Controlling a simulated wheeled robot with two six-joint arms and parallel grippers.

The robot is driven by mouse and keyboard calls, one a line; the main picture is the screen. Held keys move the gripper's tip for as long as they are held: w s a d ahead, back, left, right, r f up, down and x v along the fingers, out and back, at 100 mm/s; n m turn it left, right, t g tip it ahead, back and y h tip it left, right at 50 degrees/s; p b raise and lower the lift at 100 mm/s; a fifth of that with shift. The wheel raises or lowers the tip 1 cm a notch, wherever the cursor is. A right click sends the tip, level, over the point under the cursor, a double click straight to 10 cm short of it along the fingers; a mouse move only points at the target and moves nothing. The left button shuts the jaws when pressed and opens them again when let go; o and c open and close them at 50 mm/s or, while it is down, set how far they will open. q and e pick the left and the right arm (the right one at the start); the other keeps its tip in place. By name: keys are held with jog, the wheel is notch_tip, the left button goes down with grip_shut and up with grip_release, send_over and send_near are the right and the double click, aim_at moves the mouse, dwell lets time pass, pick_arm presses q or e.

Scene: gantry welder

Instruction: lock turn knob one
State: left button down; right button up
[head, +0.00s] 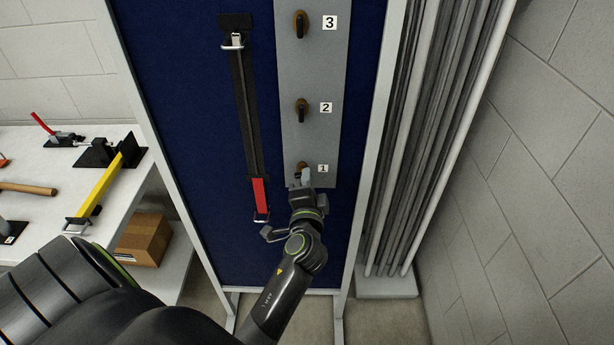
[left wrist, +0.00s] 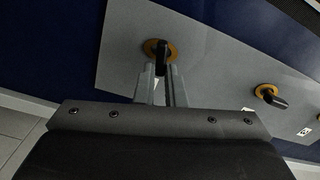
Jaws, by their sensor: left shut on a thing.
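Turn knob one (head: 301,167) is on the grey plate (head: 312,135) on the blue panel, beside the label 1. It is partly hidden by my left gripper (head: 304,176), which reaches up to it from below. In the left wrist view, knob one (left wrist: 160,52) is a black handle on an orange round base. My left gripper's fingers (left wrist: 161,80) stand on both sides of the handle and are shut on it. Knob two (head: 302,109) and knob three (head: 300,24) sit above, with their black handles pointing about up and down. My right gripper is not in view.
A black strap with a red handle (head: 260,197) hangs left of the plate, close to my left gripper. A white table (head: 30,143) at the left holds tools, with a cardboard box (head: 144,239) below. Grey pipes (head: 424,130) stand at the right.

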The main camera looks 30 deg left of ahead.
pick_arm(q)
jog(key=shift+f+m+p, duration=0.15)
jog(key=shift+m+p, duration=0.25)
jog(key=shift+m, duration=1.1)
jog(key=c, duration=1.5)
grip_release()
jog(key=shift+w, duration=0.1)
jog(key=shift+f, duration=0.1)
